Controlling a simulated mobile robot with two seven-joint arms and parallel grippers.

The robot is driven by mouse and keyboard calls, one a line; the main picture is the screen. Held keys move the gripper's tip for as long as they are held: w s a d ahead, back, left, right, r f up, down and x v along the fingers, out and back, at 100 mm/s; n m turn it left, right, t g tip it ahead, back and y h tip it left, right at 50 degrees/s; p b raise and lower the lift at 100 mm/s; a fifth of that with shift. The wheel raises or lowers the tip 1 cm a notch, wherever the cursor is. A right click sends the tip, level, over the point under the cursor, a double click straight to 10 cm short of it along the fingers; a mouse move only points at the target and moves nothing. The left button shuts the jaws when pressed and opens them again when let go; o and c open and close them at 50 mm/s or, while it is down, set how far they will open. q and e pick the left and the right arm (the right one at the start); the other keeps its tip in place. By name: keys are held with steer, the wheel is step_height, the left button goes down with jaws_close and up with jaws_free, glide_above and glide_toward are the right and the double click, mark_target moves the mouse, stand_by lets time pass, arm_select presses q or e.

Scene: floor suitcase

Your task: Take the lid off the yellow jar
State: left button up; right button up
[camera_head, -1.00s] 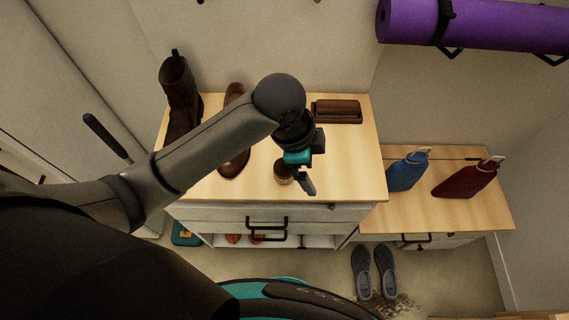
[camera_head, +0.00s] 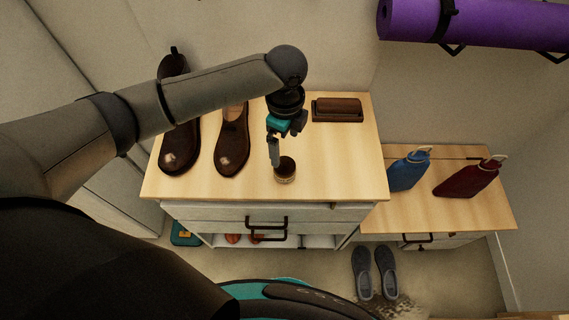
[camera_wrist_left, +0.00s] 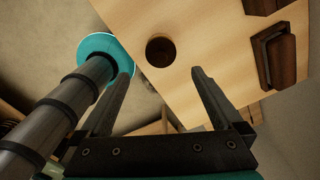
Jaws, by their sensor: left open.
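A small jar (camera_head: 286,172) with a dark brown round top and a paler tan band below stands upright on the wooden cabinet top, near its front. It looks brown and tan rather than clearly yellow. In the left wrist view the jar (camera_wrist_left: 161,51) shows as a dark round top, beyond and between the two fingers. My left gripper (camera_head: 287,146) is open and empty, just behind and above the jar in the head view. In the wrist view its fingers (camera_wrist_left: 161,78) are spread wide and apart from the jar. My right gripper is not in view.
A brown brush-like block (camera_head: 338,109) lies at the back right. Wood right of the jar is clear.

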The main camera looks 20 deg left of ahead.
mark_target(284, 160)
arm_select(q)
step_height(284, 160, down, 8)
steer(key=shift+a+f+b, duration=0.1)
steer(key=shift+b, duration=0.45)
steer(key=shift+w, duration=0.1)
steer(key=c, duration=1.3)
